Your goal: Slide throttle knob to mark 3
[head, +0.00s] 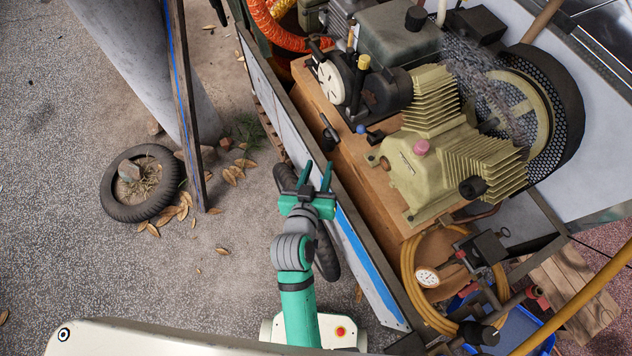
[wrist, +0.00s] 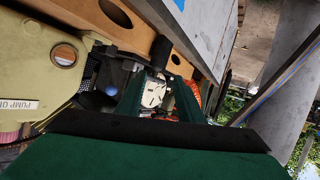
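My gripper (head: 315,175) is open and empty at the near side of the cart in the head view, its two green fingers apart and pointing toward the engine. In the wrist view the open fingers (wrist: 160,88) frame a gap. A black handle-like knob (head: 329,127) sticks up at the cart's wooden edge, beyond the fingertips and apart from them. A black cylinder beyond the fingers in the wrist view (wrist: 161,50) looks like the same part. A small blue ball (head: 361,129) sits to its right. I cannot tell which is the throttle knob. No numbered marks are legible.
The cream pump (head: 420,170) with a pink cap stands to the right of my gripper. The cart's side panel (head: 350,240) runs close beside my arm.

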